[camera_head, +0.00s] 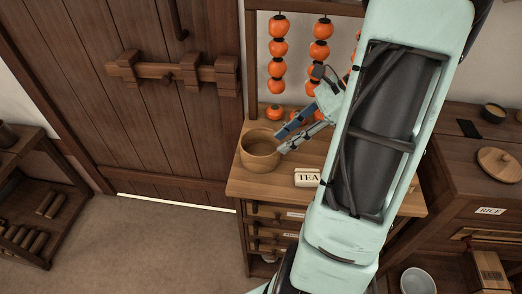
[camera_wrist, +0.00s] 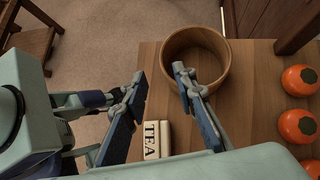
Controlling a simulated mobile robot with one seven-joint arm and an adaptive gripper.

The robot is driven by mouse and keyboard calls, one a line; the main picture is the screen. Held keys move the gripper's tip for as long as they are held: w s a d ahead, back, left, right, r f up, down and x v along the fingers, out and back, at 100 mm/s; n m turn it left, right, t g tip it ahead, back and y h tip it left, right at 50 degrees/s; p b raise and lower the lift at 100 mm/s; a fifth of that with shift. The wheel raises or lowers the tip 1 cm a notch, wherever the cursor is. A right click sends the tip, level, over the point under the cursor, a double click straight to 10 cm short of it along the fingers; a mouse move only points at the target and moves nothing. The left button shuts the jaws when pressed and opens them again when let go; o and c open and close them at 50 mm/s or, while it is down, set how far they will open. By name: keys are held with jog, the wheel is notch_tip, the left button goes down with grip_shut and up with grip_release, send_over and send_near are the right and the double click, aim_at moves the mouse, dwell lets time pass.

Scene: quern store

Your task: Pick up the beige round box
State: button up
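The beige round box (camera_head: 259,153) is an open, tan wooden round vessel standing upright near the left edge of the wooden counter. In the wrist view, the beige round box (camera_wrist: 222,50) is at top centre and looks empty. My gripper (camera_head: 281,142) is just right of its rim in the head view. In the wrist view my gripper (camera_wrist: 158,73) is open with nothing between its fingers. The right fingertip overlaps the box's near rim; I cannot tell whether it touches. The left finger is off to the left of the box.
A TEA sign block (camera_head: 307,178) sits on the counter (camera_head: 270,187), below my gripper. Orange persimmons (camera_wrist: 297,125) lie along the counter's right in the wrist view; others hang in strings (camera_head: 278,50). A barred wooden door (camera_head: 160,120) is at left. A RICE cabinet (camera_head: 459,165) stands right.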

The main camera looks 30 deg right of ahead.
jog(key=x, duration=0.7)
jog(key=shift+w+f, duration=0.2)
jog(key=shift+f, duration=0.25)
jog(key=shift+d, duration=0.1)
jog(key=shift+c, duration=0.4)
grip_shut()
jog(key=shift+r, duration=0.1)
